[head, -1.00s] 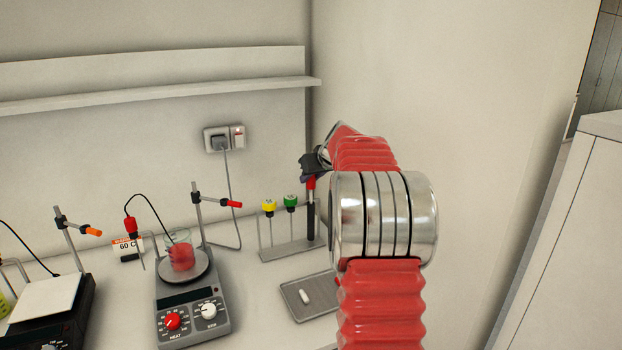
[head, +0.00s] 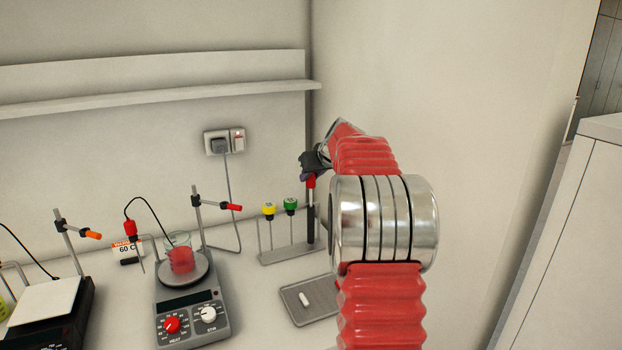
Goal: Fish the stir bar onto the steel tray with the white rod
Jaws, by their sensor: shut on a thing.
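The white stir bar (head: 305,299) lies on the grey steel tray (head: 328,311), on the bench at the right. My gripper (head: 312,164) is dark and small in the picture, at the far right end of the rack. It is shut on the top of a red-topped rod (head: 311,182) that stands upright at the rack's right end. A dark shaft or sleeve (head: 310,220) shows below the red part; I see no white on it. My arm hides part of the tray's right side.
The rack (head: 290,254) also holds yellow-topped and green-topped rods. A beaker of red liquid (head: 181,260) stands on a hotplate (head: 190,315) with a clamp stand and probe. Another hotplate (head: 62,318) is at the left. A wall rises close on the right.

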